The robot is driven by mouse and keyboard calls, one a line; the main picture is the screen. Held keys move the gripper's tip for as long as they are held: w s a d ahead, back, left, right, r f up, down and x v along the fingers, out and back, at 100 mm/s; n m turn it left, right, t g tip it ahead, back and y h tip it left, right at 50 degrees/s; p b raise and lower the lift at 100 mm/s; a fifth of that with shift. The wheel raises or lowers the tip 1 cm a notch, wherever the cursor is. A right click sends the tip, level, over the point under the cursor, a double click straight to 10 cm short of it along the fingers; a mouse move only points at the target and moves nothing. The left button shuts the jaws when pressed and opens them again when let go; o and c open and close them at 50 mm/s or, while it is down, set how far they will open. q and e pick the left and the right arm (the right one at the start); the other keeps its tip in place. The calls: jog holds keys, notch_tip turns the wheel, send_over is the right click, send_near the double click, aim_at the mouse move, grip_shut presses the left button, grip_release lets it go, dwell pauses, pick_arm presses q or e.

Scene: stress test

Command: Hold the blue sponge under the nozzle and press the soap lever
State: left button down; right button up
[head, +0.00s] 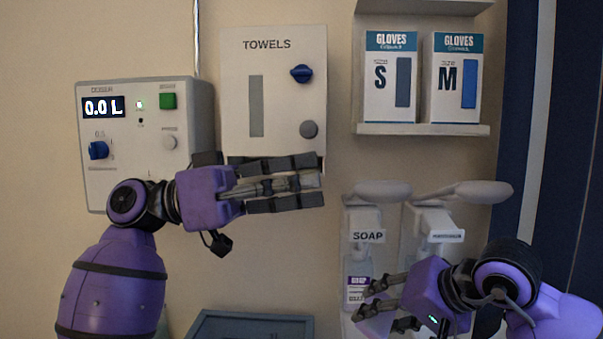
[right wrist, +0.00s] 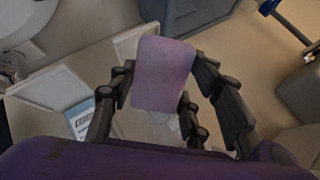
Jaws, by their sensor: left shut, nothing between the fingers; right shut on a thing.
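The soap dispenser (head: 368,236), labelled SOAP, is on the wall with a long pale lever (head: 375,191) on top. A bottle with a purple label (head: 357,290) shows below it. My right gripper (head: 366,300) is in front of the dispenser's lower part. In the right wrist view it is shut on a pinkish-mauve sponge-like block (right wrist: 163,73); I see no blue sponge. The block cannot be made out in the head view. My left gripper (head: 320,183) is shut and empty, left of the lever and in front of the towel box's lower edge.
A second dispenser (head: 435,220) with a similar lever (head: 463,190) stands to the right. A towel box (head: 290,100), a control panel (head: 150,160) and a shelf (head: 420,129) with two glove boxes are on the wall. A grey-blue bin (head: 255,322) is below.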

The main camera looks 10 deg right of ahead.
jog(key=s+d, duration=0.3)
jog(key=s, duration=0.5)
jog(key=shift+d+r, duration=0.35)
jog(key=shift+d, duration=0.05)
jog(key=shift+s+f, duration=0.1)
jog(key=shift+s, duration=0.05)
